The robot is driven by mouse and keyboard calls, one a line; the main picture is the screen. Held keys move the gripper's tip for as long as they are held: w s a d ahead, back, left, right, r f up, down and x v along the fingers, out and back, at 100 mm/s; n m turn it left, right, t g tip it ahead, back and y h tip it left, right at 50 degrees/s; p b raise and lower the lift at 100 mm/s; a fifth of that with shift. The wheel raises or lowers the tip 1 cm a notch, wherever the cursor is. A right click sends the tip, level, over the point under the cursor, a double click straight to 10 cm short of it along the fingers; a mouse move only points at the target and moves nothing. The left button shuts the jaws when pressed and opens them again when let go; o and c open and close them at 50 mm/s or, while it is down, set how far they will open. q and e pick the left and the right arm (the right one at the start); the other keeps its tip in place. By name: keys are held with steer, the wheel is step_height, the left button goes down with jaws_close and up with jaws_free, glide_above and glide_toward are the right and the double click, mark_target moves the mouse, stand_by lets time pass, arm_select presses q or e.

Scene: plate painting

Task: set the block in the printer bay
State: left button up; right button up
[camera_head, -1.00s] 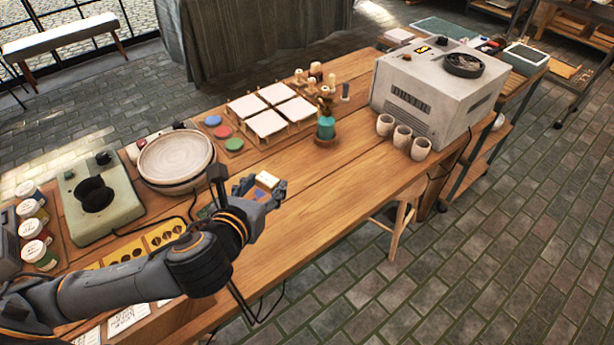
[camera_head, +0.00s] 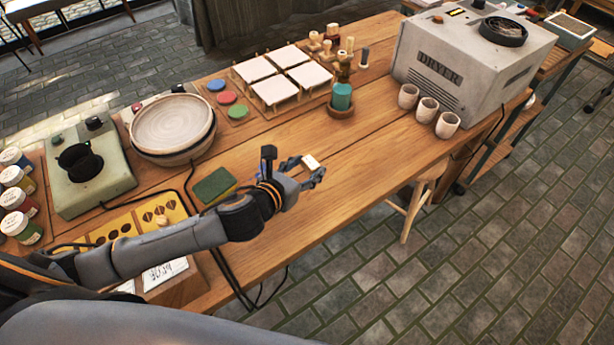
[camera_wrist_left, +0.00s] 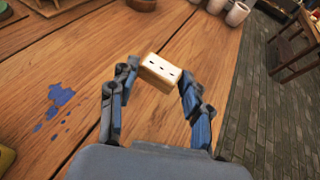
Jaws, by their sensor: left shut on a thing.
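My left gripper (camera_head: 308,170) is shut on a small pale cream block (camera_head: 310,161) and holds it over the bare front part of the wooden table. I cannot make out a printer bay in either view. My right gripper is not in view.
A grey dryer (camera_head: 460,75) stands at the table's far right, with three cups (camera_head: 427,109) before it. A green pot (camera_head: 342,97), white tiles (camera_head: 274,90), a stacked plate (camera_head: 172,128) and a green sponge (camera_head: 214,186) are nearby. Blue paint spots (camera_wrist_left: 60,96) mark the wood.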

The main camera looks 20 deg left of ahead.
mark_target(307, 177)
arm_select(q)
steer(key=shift+w+f, duration=0.45)
steer(key=shift+f, duration=0.1)
steer(key=shift+w+f, duration=0.2)
steer(key=f, duration=0.3)
steer(key=shift+w+a+f+b, duration=0.1)
steer(key=shift+w+f+b, duration=0.15)
steer(key=shift+f+b, duration=0.1)
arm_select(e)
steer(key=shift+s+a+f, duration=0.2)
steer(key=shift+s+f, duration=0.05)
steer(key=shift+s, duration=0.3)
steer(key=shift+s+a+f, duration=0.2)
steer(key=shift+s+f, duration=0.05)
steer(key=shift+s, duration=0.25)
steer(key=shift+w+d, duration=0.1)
arm_select(q)
steer(key=shift+f, duration=0.1)
steer(key=o, duration=0.9)
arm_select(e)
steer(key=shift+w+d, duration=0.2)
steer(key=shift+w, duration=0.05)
